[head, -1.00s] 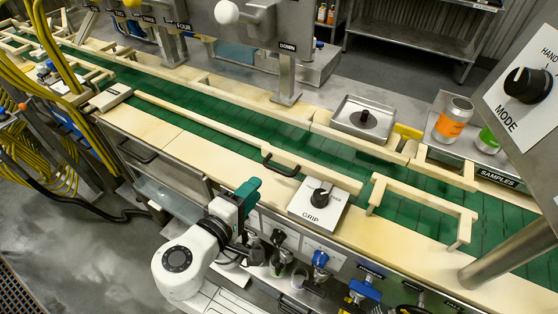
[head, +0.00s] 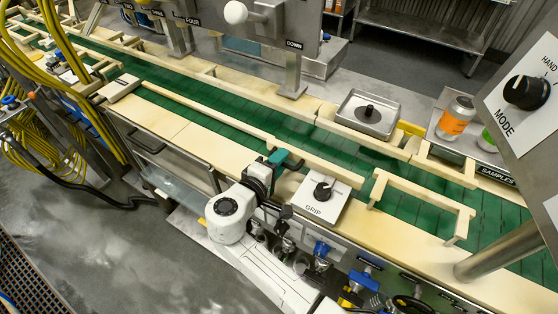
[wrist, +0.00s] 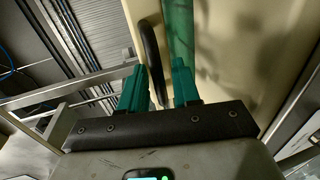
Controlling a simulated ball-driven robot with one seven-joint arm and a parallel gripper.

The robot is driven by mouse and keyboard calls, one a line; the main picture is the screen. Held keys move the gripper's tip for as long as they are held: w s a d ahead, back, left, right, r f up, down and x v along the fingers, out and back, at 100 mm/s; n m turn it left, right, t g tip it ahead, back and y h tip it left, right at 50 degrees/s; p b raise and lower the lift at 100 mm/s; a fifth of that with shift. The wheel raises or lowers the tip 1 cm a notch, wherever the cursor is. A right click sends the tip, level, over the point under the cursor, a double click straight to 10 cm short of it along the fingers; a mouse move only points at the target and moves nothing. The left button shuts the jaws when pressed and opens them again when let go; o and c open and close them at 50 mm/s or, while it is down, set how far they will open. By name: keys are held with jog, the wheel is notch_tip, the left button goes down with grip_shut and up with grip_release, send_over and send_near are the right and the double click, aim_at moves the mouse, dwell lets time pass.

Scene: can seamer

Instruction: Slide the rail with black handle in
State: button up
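The rail (head: 325,168) is a long pale wooden bar lying along the near side of the green conveyor belt. Its black handle is hidden behind my gripper in the head view. In the wrist view the black handle (wrist: 152,55) is a curved bar on the edge of a pale strip. My gripper (head: 289,159) is at the handle's place, left of the GRIP box. In the wrist view my gripper (wrist: 158,82) has its two teal fingers apart. The lower end of the handle shows in the gap, close to the left finger; I cannot tell whether they touch.
The GRIP box (head: 320,197) with a black knob stands just right of my gripper. A wooden bracket (head: 425,195) spans the belt edge farther right. A metal tray (head: 367,115) and an orange-labelled can (head: 455,118) are across the belt (head: 240,120).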

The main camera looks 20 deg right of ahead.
grip_shut()
dwell(0.3)
jog(key=x, duration=0.1)
jog(key=b+x, duration=0.1)
jog(key=x, duration=0.1)
jog(key=r+x, duration=0.1)
jog(key=shift+w+d+f+b, duration=0.15)
jog(key=shift+w+d+b, duration=0.05)
jog(key=shift+d+b, duration=0.2)
grip_release()
jog(key=b+v, duration=0.2)
jog(key=v, duration=0.9)
